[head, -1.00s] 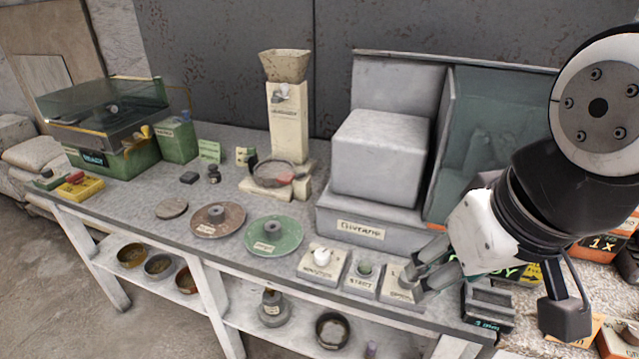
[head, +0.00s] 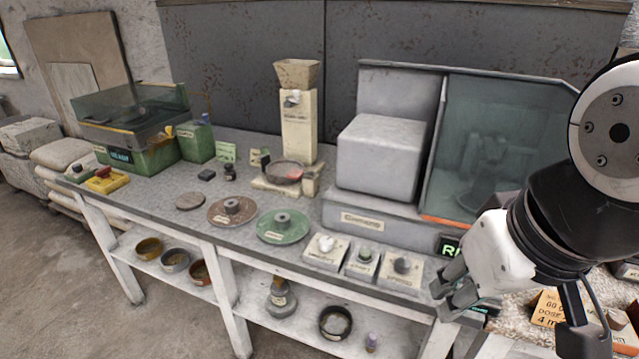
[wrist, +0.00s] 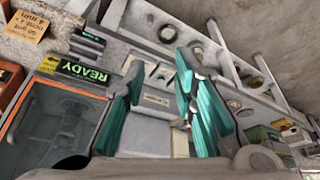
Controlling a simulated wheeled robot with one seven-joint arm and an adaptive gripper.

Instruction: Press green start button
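My gripper (head: 455,287) is to the right of these boxes, beside the one with a dark grey knob (head: 403,265), and apart from the start button. In the wrist view my gripper (wrist: 158,66) has its two teal fingers spread with nothing held between them. A pale labelled box shows beyond the gap; I cannot tell whether the start button shows there.
A white-knobbed box (head: 326,246) stands left of the start box. Behind are a grey machine (head: 375,218) and a glass-fronted chamber. A lit READY sign (wrist: 82,70) shows in the wrist view. Green (head: 284,226) and brown (head: 231,211) discs lie farther left.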

